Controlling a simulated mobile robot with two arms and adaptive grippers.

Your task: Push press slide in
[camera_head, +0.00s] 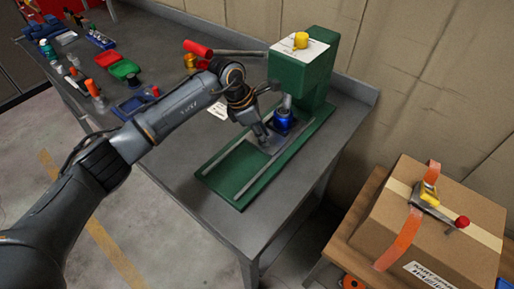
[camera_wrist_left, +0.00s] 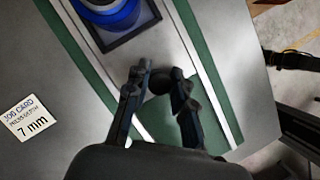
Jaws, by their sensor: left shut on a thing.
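The green press (camera_head: 318,70) stands on the grey bench, its long green base (camera_head: 213,178) lined with two pale rails. The grey slide (camera_head: 272,147) sits between the rails and carries a blue cylinder (camera_head: 283,122) under the press head and ram. In the left wrist view the cylinder (camera_wrist_left: 108,12) sits in a dark square frame on the slide (camera_wrist_left: 165,55). My left gripper (camera_head: 261,138) is at the slide's front end. In the left wrist view its fingers (camera_wrist_left: 163,80) close around a dark, rounded handle, partly hidden.
A job card (camera_wrist_left: 27,117) reading 7 mm lies beside the press. A red-handled lever (camera_head: 198,49) reaches left of the press. Red and green trays (camera_head: 124,68) and small tools lie farther left. A strapped cardboard box (camera_head: 440,215) stands at right.

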